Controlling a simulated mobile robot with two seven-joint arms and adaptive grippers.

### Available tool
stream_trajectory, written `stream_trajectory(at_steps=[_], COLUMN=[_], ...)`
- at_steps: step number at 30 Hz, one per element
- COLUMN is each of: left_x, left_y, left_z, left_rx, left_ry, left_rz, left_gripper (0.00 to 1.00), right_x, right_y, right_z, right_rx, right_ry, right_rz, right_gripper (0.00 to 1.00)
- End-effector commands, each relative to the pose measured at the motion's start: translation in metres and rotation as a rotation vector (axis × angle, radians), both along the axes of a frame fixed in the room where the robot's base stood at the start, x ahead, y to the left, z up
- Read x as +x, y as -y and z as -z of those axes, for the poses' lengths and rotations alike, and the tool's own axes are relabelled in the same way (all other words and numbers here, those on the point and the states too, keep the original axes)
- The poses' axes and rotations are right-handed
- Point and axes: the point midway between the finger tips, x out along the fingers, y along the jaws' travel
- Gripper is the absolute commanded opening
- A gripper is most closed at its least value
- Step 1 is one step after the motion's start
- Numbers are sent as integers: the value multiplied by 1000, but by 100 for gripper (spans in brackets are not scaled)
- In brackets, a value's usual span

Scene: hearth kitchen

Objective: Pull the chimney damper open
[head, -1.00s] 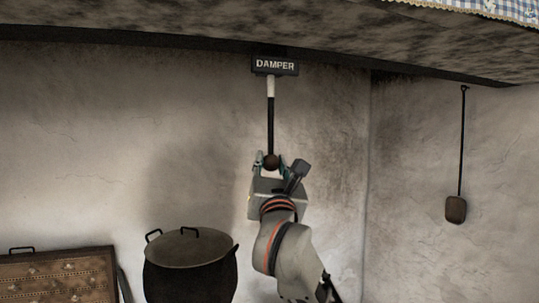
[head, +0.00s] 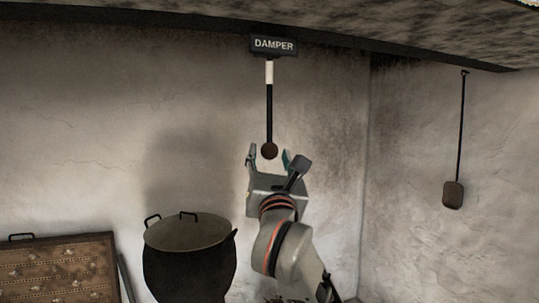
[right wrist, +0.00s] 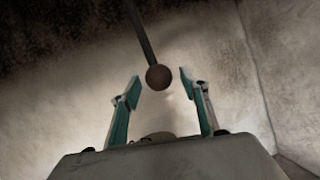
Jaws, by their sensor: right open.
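The damper pull is a dark rod (head: 269,112) with a white band (head: 269,72) near its top and a round brown knob (head: 269,151) at its lower end. It hangs under a dark plate lettered DAMPER (head: 274,45). My right gripper (head: 268,153) is open just below the knob, its fingers pointing up. In the right wrist view the knob (right wrist: 158,77) shows between the tips of the open gripper (right wrist: 160,76), with a gap on each side. My left gripper is not in view.
A black lidded pot (head: 188,262) stands lower left of my right arm. A studded brown panel (head: 58,270) leans at far left. A long-handled tool (head: 453,195) hangs on the right wall. The stone hood edge (head: 330,38) runs above. The wall around the knob is bare.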

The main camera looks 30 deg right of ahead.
Motion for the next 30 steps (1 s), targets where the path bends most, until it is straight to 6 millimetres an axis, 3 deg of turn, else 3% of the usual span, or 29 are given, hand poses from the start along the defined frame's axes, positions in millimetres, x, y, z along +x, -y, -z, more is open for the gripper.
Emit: stream_trajectory(at_steps=[6, 12, 30], left_x=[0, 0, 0], left_y=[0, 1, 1], left_z=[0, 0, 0], left_rx=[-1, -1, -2], left_ry=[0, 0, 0], left_rz=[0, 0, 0], left_gripper=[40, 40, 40], right_x=[-29, -45, -47], right_y=[-17, -26, -26], right_z=[15, 22, 23], right_rx=[3, 1, -1], right_ry=[-1, -1, -2], right_rz=[-4, -2, 3], right_gripper=[45, 45, 45])
